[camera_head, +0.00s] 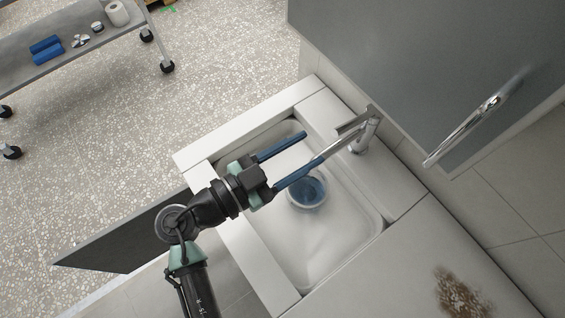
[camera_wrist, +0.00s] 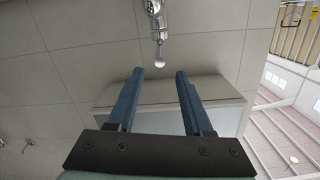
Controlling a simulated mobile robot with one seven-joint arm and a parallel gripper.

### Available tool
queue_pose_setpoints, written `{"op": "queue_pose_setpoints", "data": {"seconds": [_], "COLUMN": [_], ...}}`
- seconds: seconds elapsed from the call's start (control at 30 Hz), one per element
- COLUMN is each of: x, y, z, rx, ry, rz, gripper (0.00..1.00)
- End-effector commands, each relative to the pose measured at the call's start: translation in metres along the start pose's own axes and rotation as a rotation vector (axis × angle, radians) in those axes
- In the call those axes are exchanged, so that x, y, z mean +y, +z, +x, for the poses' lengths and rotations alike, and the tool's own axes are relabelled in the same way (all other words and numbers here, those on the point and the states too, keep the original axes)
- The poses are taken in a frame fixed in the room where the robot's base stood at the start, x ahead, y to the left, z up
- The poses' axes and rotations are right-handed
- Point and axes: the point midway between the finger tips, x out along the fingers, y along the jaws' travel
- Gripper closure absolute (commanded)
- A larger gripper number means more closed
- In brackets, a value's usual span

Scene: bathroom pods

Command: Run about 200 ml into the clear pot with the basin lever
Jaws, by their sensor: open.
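The clear pot (camera_head: 307,204) stands in the white basin (camera_head: 330,262), under the spout side of the tap. Its inside looks blue; I cannot tell whether that is water. The chrome tap (camera_head: 361,140) stands on the basin's right rim, with a flat lever (camera_head: 354,124) on top. My gripper (camera_head: 314,147) is open and empty above the basin. Its lower blue finger overlaps the spout in the head view; contact is unclear. In the wrist view, a chrome fitting with a rounded end (camera_wrist: 157,38) appears beyond and between my fingertips (camera_wrist: 160,72). I see no clear water stream.
A grey panel with a chrome bar handle (camera_head: 462,132) is at upper right. A stained pale surface (camera_head: 400,265) lies at lower right. A wheeled trolley (camera_head: 75,62) with blue items and a paper roll stands at upper left. Open speckled floor (camera_head: 220,90) lies between.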

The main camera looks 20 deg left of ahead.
Motion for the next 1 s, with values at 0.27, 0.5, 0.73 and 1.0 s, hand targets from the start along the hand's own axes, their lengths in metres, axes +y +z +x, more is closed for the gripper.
{"op": "queue_pose_setpoints", "data": {"seconds": [0.27, 0.5, 0.73, 1.0], "x": [0.0, 0.001, 0.0, 0.002], "y": [0.001, 0.0, 0.0, 0.017], "z": [-0.036, -0.04, -0.039, -0.031], "rx": [-0.001, 0.0, 0.0, 0.047], "ry": [-0.001, 0.002, 0.001, 0.001], "rz": [0.0, -0.001, -0.001, 0.002], "gripper": [0.49, 0.49, 0.49, 0.49]}}
